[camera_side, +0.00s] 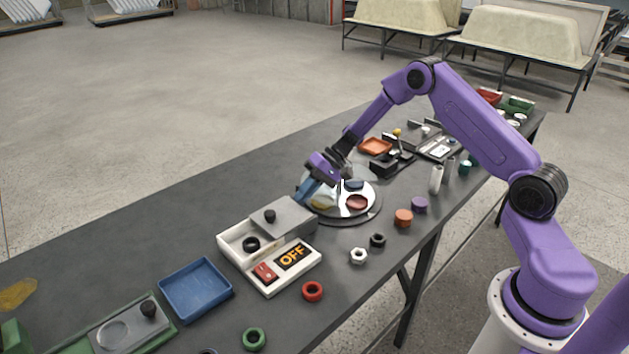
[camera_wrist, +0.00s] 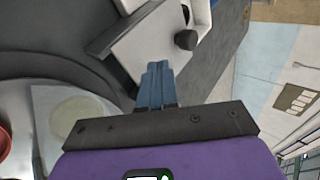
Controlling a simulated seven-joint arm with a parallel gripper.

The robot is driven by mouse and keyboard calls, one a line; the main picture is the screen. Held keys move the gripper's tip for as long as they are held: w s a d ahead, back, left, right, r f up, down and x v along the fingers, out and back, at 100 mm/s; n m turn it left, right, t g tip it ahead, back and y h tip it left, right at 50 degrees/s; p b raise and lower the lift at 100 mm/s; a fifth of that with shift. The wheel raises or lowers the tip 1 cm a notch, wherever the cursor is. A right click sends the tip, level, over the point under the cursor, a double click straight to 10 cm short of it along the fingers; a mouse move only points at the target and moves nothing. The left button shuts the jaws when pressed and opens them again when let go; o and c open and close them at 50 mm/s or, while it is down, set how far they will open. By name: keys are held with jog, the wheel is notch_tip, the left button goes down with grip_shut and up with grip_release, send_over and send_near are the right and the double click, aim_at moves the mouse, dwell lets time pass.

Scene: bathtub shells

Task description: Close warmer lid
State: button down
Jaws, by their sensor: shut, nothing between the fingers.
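The warmer (camera_side: 293,272) is a white box with an "OFF" display and a red switch on its near side. Its grey sliding lid (camera_side: 290,216), with a black knob (camera_side: 269,215), sits offset toward the round plate, so the compartment's left part is uncovered and a black ring (camera_side: 250,243) shows there. My gripper (camera_side: 303,196) is shut and empty, its blue fingertips close to the lid's far right edge. In the wrist view the shut fingertips (camera_wrist: 157,68) point at the edge of the lid (camera_wrist: 150,43); whether they touch cannot be told.
A round plate (camera_side: 370,211) with coloured pieces lies just behind and beneath my gripper. A blue tray (camera_side: 195,289) stands left of the warmer. A white nut (camera_side: 359,256), a black nut (camera_side: 377,240) and a red ring (camera_side: 312,291) lie along the near edge. The table behind the warmer is clear.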

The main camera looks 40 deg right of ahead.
aim_at(286, 215)
jog(key=a, duration=0.1)
jog(key=a+f, duration=0.1)
jog(key=w+a, duration=0.1)
jog(key=shift+a+f, duration=0.15)
jog(key=shift+a, duration=0.25)
jog(key=shift+w+a, duration=0.2)
jog(key=shift+a, duration=0.6)
jog(key=a, duration=1.1)
jog(key=shift+a, duration=0.15)
